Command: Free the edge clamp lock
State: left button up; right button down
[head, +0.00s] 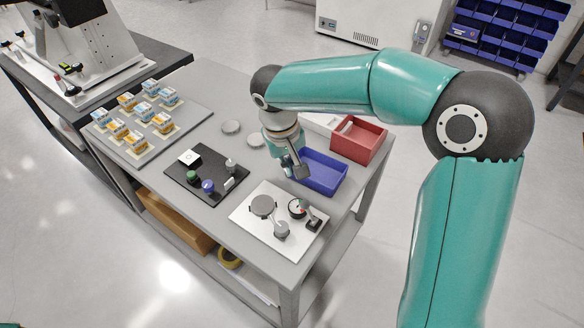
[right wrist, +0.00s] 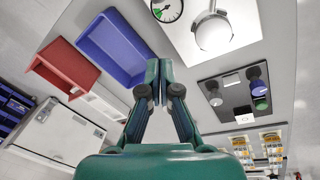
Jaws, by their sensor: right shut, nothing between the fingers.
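The white fixture plate (head: 247,222) lies at the table's front right. It carries a grey round disc (head: 263,206), a smaller grey round part (head: 281,229), a dial gauge (head: 297,207) and a small dark lever-like part (head: 313,224) at its right side. I cannot tell for certain which part is the edge clamp lock. My right gripper (head: 302,174) points down beside the blue tray's left end, behind the plate and apart from its parts. In the right wrist view its fingers (right wrist: 153,68) are shut and empty; the dial gauge (right wrist: 166,9) shows at the top. My left gripper is out of view.
The blue tray (head: 325,180) and red bin (head: 359,140) stand right of my gripper. A black board (head: 215,192) with small knobs lies to the left. A grey panel (head: 187,130) with several boxed pieces is at the far left. Two flat discs lie behind.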

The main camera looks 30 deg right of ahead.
aim_at(308, 212)
jog(key=f, duration=0.2)
jog(key=d+f, duration=0.1)
jog(key=f, duration=0.5)
jog(key=shift+w+d+f, duration=0.15)
jog(key=shift+d+f, duration=0.05)
jog(key=shift+f, duration=0.05)
jog(key=s, duration=0.1)
jog(key=s+r+p, duration=0.1)
jog(key=s, duration=0.1)
jog(key=shift+s+a+r, duration=0.1)
jog(key=shift+a+r, duration=0.15)
jog(key=shift+a, duration=0.15)
jog(key=shift+s, duration=0.2)
jog(key=shift+a, duration=0.1)
